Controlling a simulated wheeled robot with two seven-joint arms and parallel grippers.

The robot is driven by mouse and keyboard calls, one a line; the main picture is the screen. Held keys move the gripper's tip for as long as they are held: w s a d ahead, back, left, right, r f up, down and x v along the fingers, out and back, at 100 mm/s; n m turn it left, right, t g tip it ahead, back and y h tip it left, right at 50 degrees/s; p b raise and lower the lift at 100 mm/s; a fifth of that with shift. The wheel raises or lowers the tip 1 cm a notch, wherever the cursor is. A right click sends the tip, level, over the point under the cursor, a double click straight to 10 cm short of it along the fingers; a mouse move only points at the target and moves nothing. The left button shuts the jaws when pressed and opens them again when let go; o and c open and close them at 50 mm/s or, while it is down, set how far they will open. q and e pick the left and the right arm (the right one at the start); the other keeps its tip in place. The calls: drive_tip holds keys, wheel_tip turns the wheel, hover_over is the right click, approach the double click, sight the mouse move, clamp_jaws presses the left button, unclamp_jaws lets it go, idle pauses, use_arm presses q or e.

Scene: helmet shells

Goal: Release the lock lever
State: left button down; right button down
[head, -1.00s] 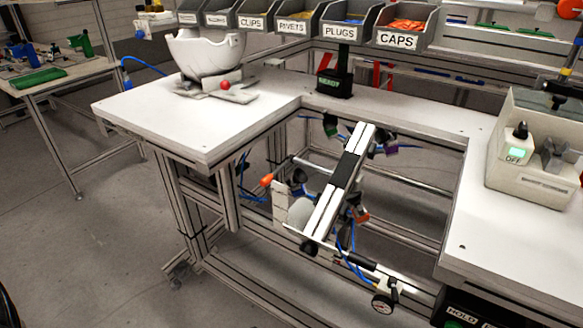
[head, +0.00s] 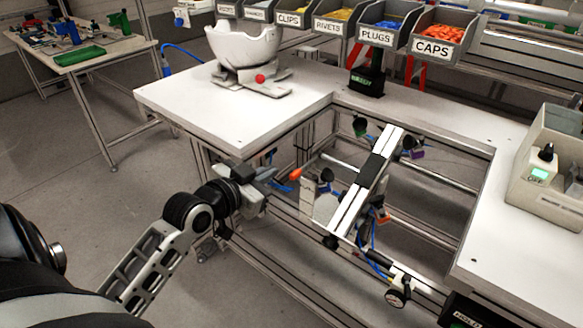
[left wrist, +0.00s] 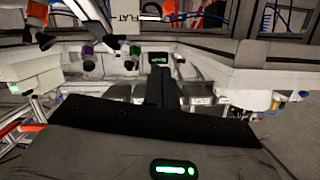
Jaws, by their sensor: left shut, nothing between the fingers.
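Which part is the lock lever is not labelled. An orange-tipped handle (head: 296,174) sticks out at the left of the tilted white-and-black frame (head: 366,182), in the gap of the workbench. A red ball knob (head: 260,78) sits on the fixture under the white helmet shell (head: 243,42). My left gripper (head: 284,187) is shut and empty, beside and a little below the orange-tipped handle; I cannot tell whether they touch. In the left wrist view, the shut dark fingers (left wrist: 160,84) point ahead. My right gripper is not in view.
The white bench top (head: 225,115) borders the gap, with a right wing holding a beige box (head: 555,180) with a lit switch. Labelled bins (head: 384,32) line the back. A gauge (head: 397,297) hangs low at the frame's front. Open floor lies left.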

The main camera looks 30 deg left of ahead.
use_arm(q)
drive_tip(key=shift+w, duration=0.15)
approach(306, 165)
wheel_tip(306, 165, up, 4)
drive_tip(key=w+d, duration=0.1)
drive_tip(key=w, duration=0.1)
drive_tip(key=f, duration=0.2)
drive_tip(key=w+f, duration=0.1)
drive_tip(key=shift+a+f, duration=0.35)
drive_tip(key=shift+f, duration=0.05)
